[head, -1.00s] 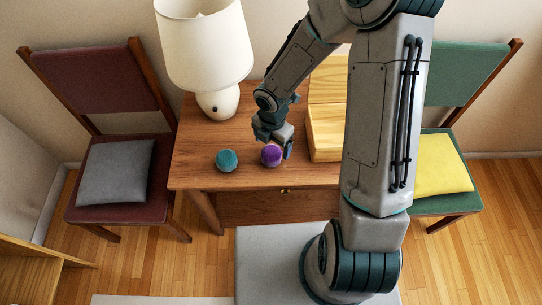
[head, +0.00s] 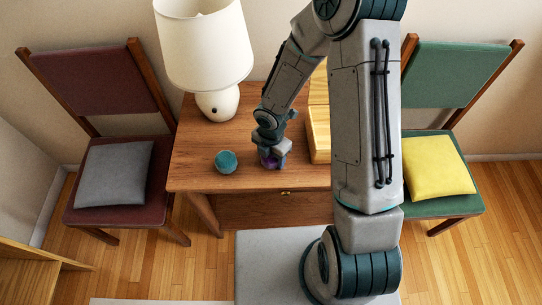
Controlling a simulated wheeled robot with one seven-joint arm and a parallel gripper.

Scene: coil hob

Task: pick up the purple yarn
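The purple yarn (head: 269,163) is a small ball on the wooden table (head: 215,178), near its front edge. My gripper (head: 271,160) is down over it, pointing at the table. The gripper body and fingers hide most of the yarn, and only a little purple shows between and below them. The fingers appear to be on either side of the yarn, but I cannot tell whether they touch it or are closed on it.
A teal yarn ball (head: 226,161) lies left of the purple one. A white lamp (head: 217,104) stands behind it. A light wooden box (head: 319,134) is to the right, partly behind my arm. Chairs with a grey cushion (head: 114,172) and a yellow cushion (head: 437,165) flank the table.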

